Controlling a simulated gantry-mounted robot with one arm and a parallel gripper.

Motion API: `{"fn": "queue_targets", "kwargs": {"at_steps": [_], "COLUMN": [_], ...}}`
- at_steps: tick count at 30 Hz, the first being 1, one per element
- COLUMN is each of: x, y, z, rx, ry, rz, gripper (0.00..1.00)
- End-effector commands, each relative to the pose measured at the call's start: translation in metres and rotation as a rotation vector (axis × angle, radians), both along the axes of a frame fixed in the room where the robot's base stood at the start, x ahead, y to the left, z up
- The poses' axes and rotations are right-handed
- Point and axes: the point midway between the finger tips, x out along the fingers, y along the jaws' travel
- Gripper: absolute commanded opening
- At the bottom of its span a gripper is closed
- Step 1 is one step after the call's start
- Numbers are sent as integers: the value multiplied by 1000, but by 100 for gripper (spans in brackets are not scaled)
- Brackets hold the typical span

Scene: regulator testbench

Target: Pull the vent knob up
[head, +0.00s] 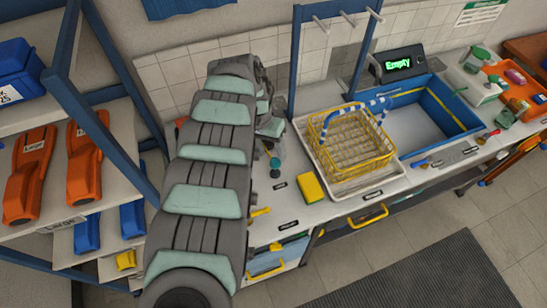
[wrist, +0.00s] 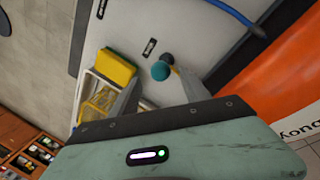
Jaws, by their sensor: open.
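A small round teal knob (head: 275,162) with a dark round part beside it stands on the counter in the head view, left of the yellow sponge. It also shows in the wrist view (wrist: 160,71), just beyond my fingertips. I cannot tell for sure that it is the vent knob; no vent label is readable. My gripper (wrist: 157,84) is open, with a pale finger on either side of the line to the teal knob. Nothing shows between the fingers. In the head view my arm hides much of the counter's left end.
A yellow sponge (head: 311,187) lies beside a white tray (head: 377,184) with a yellow wire basket (head: 352,140). A blue sink (head: 461,98) and a display reading "Empty" (head: 399,64) are further right. Blue shelving (head: 110,135) with orange cases stands left of my arm.

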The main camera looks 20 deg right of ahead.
Motion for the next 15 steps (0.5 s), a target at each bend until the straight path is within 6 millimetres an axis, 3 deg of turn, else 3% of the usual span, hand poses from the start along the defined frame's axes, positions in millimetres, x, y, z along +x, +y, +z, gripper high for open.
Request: {"fn": "queue_targets", "kwargs": {"at_steps": [6, 15], "x": [-6, -8], "y": [-7, -8], "z": [-34, -50], "rx": [-2, -1], "ry": [1, 1], "rz": [-1, 0], "gripper": [55, 55]}}
